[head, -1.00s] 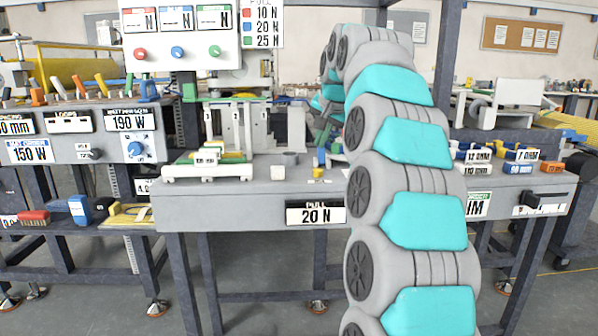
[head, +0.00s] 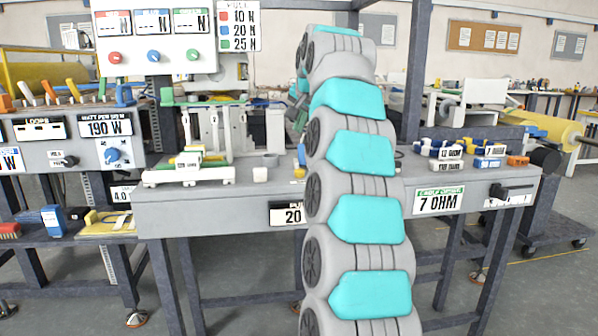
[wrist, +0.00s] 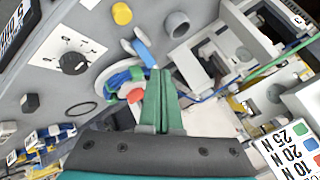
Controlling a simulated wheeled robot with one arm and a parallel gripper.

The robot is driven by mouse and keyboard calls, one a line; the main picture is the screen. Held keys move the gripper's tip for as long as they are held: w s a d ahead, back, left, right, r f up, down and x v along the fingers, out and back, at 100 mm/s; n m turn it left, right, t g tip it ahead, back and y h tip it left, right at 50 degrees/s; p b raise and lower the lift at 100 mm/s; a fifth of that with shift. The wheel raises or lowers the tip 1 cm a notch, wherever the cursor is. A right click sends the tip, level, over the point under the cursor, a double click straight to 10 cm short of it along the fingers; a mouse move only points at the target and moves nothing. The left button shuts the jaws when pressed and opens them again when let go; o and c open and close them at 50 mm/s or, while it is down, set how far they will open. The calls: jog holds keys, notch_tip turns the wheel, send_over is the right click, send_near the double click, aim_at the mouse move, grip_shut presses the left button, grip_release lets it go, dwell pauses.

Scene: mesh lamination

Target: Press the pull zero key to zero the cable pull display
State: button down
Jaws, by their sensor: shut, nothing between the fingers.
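The cable pull display (head: 287,214) is on the front of the grey bench. A yellow round piece also shows in the wrist view (wrist: 121,13). No zero label is readable, so I cannot tell which piece is the key. My gripper (wrist: 161,72) has green fingers shut together and empty. They point over the bench beside a blue and white coiled part, apart from the yellow piece.
A grey ring-shaped part (wrist: 177,25) and a black dial (wrist: 75,62) are near the gripper. A white frame fixture (wrist: 232,50) stands to the right. A meter box (head: 155,40) hangs above the bench. Small labelled blocks (head: 452,153) crowd the bench's right side.

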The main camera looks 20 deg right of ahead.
aim_at(299, 172)
notch_tip(299, 172, down, 9)
jog(key=b, duration=0.5)
jog(key=shift+r, duration=0.15)
dwell(1.9)
jog(key=shift+f+b, duration=0.35)
jog(key=shift+b, duration=0.05)
jog(key=shift+f+b, duration=0.35)
jog(key=shift+f, duration=0.25)
dwell(0.6)
dwell(0.4)
jog(key=shift+r+p, duration=0.7)
jog(key=shift+r, duration=0.3)
